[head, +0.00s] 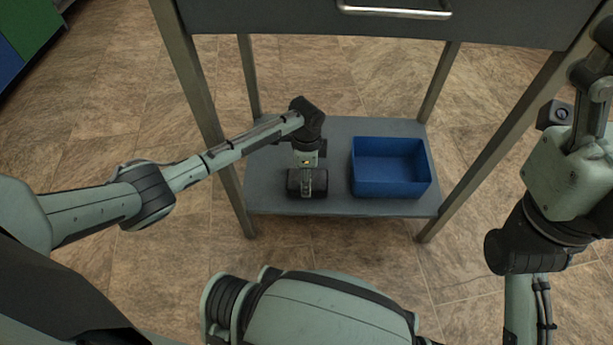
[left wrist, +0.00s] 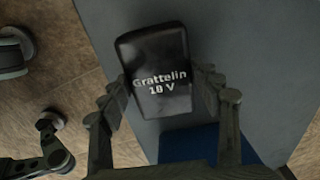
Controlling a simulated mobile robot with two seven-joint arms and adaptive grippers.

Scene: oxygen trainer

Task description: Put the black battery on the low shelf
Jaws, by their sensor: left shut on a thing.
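The black battery (head: 293,184) is a dark block over the front left part of the low shelf (head: 264,170), left of a blue bin. My left gripper (head: 307,184) comes down from above and is shut on it. In the left wrist view the battery (left wrist: 158,62), lettered "Grattelin 18 V", sits between the two fingers of the left gripper (left wrist: 163,86), with the grey shelf (left wrist: 236,45) behind it. I cannot tell whether its underside touches the shelf. My right gripper (head: 592,80) is at the right edge, partly cut off, away from the shelf; its fingers are unclear.
An open blue bin (head: 391,188) stands on the right part of the shelf and looks empty. A dark drawer with a metal handle (head: 394,11) is above. Metal legs (head: 205,110) frame the shelf. Bare shelf shows behind and left of the battery.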

